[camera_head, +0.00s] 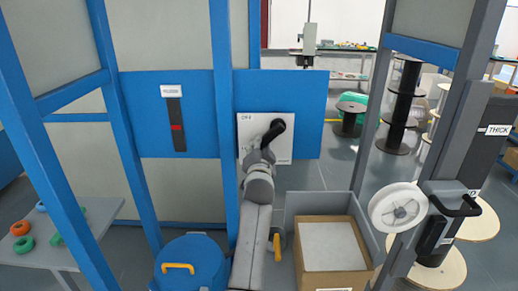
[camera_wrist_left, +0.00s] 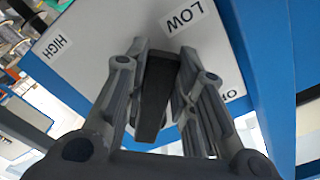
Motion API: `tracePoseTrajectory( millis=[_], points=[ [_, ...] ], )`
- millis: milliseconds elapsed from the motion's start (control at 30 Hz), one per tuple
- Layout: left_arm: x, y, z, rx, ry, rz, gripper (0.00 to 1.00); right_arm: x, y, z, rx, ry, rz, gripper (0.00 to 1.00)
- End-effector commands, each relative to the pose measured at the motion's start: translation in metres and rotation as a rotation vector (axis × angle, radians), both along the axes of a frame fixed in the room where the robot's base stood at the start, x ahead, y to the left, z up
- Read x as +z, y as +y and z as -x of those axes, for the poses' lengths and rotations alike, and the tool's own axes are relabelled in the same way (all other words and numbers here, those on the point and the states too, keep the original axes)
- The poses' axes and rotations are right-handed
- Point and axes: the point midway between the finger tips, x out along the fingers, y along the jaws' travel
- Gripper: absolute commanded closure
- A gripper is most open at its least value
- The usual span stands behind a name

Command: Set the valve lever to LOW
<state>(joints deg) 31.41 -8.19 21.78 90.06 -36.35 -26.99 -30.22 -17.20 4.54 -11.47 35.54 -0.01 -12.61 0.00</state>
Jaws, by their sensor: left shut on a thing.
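The valve lever (camera_head: 276,130) is a black handle on a white panel (camera_head: 250,128) fixed to a blue plate. In the left wrist view the dark lever (camera_wrist_left: 157,95) lies between the two fingers of my left gripper (camera_wrist_left: 163,85), which is shut on it. The LOW label (camera_wrist_left: 184,17) is just beyond the lever's upper end. The HIGH label (camera_wrist_left: 60,45) is off to the left, and a partly covered label (camera_wrist_left: 233,96) is at the right. In the head view my left gripper (camera_head: 268,150) hides part of the panel. My right gripper is not in view.
Blue posts (camera_head: 224,80) frame the panel. A black strip gauge with a red mark (camera_head: 176,128) is to its left. Below are a blue drum (camera_head: 190,255) and a cardboard box (camera_head: 330,282) in a grey bin.

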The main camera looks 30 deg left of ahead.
Motion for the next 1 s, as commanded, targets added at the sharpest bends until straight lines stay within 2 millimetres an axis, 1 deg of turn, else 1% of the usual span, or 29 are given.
tracePoseTrajectory(
  millis=[267,300,433,467,767,867,1000],
  points=[
    [-0.002,0.0,0.0,0.0,0.005,0.002,1.0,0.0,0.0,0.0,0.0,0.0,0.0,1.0],
    [-0.002,0.0,0.0,0.0,0.005,0.002,0.72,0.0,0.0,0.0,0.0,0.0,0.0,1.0],
    [-0.002,0.0,0.0,0.0,0.004,0.001,0.55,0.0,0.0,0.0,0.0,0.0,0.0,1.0],
    [-0.002,0.0,0.0,0.0,0.004,0.001,0.54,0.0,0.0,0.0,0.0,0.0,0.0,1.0],
    [0.001,0.0,0.0,0.001,0.001,0.0,0.54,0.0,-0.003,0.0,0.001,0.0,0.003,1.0],
    [0.009,0.0,0.0,0.001,-0.001,-0.003,0.54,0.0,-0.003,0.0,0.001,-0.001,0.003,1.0],
    [0.035,0.001,0.0,0.001,-0.005,-0.003,0.54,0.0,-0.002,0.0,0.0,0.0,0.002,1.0]
  ],
)
